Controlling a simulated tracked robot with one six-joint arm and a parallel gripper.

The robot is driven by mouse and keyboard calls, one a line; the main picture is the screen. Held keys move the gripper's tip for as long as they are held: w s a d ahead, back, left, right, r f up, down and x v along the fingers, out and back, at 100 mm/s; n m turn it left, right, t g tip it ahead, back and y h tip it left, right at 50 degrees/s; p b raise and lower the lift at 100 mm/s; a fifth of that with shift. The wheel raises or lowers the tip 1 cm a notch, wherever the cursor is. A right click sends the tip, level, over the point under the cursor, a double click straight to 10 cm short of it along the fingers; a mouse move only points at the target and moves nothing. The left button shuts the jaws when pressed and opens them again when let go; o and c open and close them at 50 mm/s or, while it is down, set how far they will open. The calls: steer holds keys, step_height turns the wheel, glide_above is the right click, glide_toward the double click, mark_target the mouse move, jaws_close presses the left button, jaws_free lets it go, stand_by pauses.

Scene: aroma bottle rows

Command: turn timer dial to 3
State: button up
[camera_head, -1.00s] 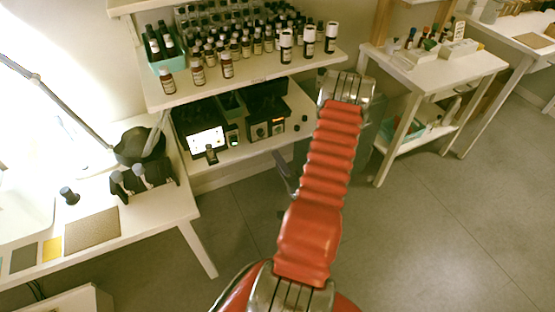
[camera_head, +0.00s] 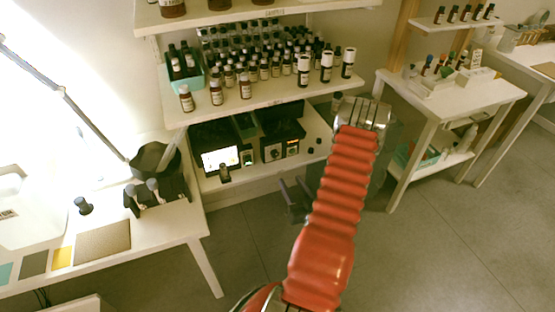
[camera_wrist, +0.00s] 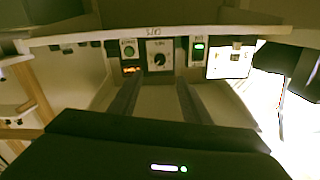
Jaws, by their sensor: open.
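The dial (camera_head: 273,152), a black knob on a pale square plate, is on the front of a dark unit on the lower shelf. In the wrist view, which looks upside down, the dial (camera_wrist: 160,59) is near the top centre. Its numbers are too small to read. My gripper (camera_head: 293,198) is open and empty, in front of and below the shelf unit in the head view. In the wrist view its two dark fingers (camera_wrist: 157,85) point towards the panel, with the dial between their lines and apart from them.
Left of the dial in the head view are a small green-lit switch (camera_head: 247,157) and a bright screen (camera_head: 220,159). Right of it is a panel with an orange display (camera_head: 292,149). The upper shelf (camera_head: 270,97) carries many bottles. The floor in front is open.

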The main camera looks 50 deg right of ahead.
mark_target(275, 155)
steer(key=shift+n, duration=0.3)
steer(key=shift+w, duration=0.15)
steer(key=x, duration=1.3)
steer(key=shift+w+d, duration=0.2)
steer(key=shift+w, duration=0.05)
steer(key=c, duration=1)
